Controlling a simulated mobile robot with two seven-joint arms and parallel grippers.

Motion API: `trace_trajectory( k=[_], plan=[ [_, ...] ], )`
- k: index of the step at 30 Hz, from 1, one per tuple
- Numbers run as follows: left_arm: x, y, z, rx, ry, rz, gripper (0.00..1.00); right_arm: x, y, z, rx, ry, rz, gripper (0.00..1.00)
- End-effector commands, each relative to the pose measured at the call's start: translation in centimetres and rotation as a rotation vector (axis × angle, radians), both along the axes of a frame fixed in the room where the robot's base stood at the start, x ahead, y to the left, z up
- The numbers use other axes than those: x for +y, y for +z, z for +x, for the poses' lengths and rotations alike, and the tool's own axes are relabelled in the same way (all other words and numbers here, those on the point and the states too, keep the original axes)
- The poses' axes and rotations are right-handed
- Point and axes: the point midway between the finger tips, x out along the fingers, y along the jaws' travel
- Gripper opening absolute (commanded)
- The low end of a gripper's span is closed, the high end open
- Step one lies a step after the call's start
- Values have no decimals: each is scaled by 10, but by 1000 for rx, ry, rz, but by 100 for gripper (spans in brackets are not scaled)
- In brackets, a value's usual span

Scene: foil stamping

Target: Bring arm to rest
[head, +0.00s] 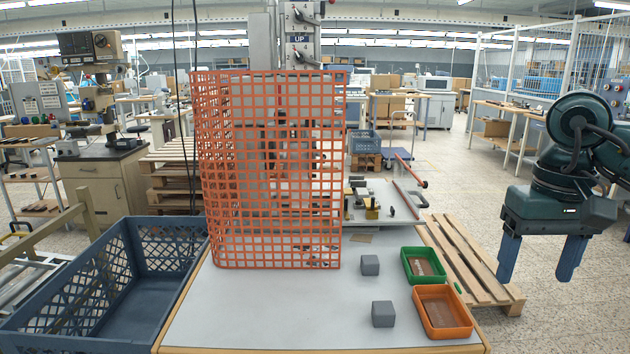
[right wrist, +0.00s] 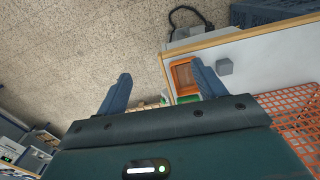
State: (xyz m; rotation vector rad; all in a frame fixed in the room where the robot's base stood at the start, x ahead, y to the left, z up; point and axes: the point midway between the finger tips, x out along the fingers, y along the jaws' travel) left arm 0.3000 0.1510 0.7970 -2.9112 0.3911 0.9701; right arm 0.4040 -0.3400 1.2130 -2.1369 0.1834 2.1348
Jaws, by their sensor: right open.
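My right gripper (head: 540,260) hangs at the right of the head view, fingers pointing down and spread apart. It is open and empty, out past the right side of the table, over the floor and near a wooden pallet. In the right wrist view its two blue fingers (right wrist: 160,88) stand wide apart with nothing between them. My left gripper is not in view.
The white table (head: 260,310) carries an orange mesh guard (head: 272,262) around a press, two grey cubes (head: 370,265) (head: 383,314), a green tray (head: 404,262) and an orange tray (head: 470,326). A blue crate (head: 165,225) stands left. A pallet (head: 480,285) lies right.

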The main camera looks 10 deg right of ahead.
Motion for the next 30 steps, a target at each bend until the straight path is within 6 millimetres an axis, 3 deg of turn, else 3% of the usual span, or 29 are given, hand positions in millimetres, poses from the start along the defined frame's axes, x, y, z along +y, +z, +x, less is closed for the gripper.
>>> trace_trajectory(
  k=[1,6,12,15,19,24,28,30],
  plan=[
    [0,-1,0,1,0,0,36,19,-14,3,21,-2,54,69],
    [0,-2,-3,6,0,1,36,83,-47,7,94,-64,265,69],
    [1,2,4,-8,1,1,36,174,-80,-6,299,-227,585,69],
    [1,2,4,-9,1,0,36,227,-87,-19,497,-380,786,69],
    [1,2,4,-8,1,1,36,283,-82,-31,844,-652,1029,69],
    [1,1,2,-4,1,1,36,317,-71,-21,1408,-1080,1238,69],
    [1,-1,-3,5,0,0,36,315,-81,3,1912,-1437,1298,69],
    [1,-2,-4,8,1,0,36,305,-100,18,2204,-1632,1285,69]
  ],
)
